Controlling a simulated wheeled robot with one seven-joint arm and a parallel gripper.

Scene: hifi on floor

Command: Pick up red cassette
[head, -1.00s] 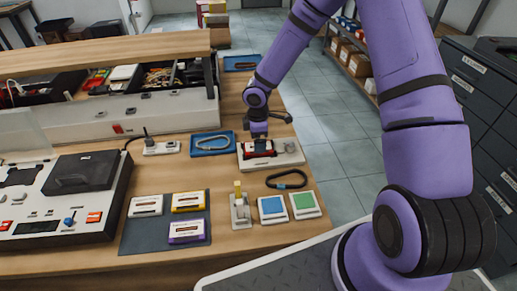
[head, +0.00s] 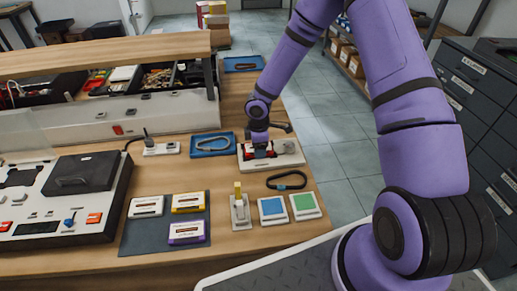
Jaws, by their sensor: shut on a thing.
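The red cassette (head: 252,154) is at the white block-like stand (head: 289,157) on the right part of the wooden table, in the head view. My gripper (head: 261,151) points down over it and is shut on it. The fingers and wrist hide part of the cassette. I cannot tell whether the cassette still touches the stand.
A dark mat (head: 150,236) holds white, yellow and purple cassettes. A console (head: 50,205) fills the left.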

